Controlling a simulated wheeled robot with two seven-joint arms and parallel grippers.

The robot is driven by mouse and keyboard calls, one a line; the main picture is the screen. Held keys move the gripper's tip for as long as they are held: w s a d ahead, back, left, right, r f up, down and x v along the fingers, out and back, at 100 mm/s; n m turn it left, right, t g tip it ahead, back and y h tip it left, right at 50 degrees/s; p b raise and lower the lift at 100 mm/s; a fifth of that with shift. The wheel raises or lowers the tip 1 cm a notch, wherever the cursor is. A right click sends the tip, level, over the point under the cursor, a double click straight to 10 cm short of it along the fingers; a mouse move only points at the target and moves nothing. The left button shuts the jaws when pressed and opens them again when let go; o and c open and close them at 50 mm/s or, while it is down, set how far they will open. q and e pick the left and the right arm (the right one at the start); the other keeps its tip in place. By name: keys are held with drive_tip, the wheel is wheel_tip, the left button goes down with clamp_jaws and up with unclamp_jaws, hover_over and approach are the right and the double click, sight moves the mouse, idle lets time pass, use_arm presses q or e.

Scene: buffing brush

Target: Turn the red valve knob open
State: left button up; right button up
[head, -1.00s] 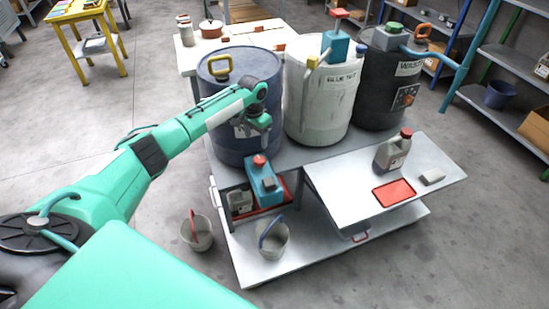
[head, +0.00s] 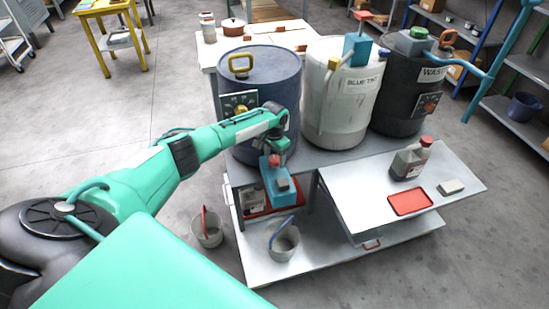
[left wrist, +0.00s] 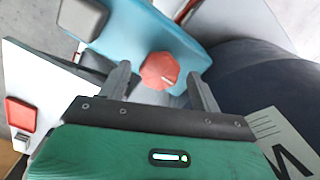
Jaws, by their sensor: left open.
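A red faceted knob (head: 274,161) tops a teal-blue container (head: 276,185) standing in a red tray at the low front of the bench. My left gripper (head: 275,151) is right above it, pointing down. In the left wrist view the red knob (left wrist: 159,70) shows between the two spread fingers of my open left gripper (left wrist: 158,76), on the blue container (left wrist: 140,35). I cannot tell whether the fingers touch it. Another small red knob (head: 430,103) is on the panel of the black drum marked WASTE. My right gripper is not in view.
A blue drum (head: 262,75) with a yellow dial knob (head: 240,110) stands close behind my arm. A white drum (head: 340,110) is to its right. A side shelf (head: 370,190) holds a grey bottle (head: 410,160) and a red tray (head: 409,202). Buckets (head: 208,232) sit below.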

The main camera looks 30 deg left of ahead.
use_arm(q)
drive_tip(key=shift+f, duration=0.4)
drive_tip(key=shift+c, duration=0.4)
drive_tip(key=c, duration=0.9)
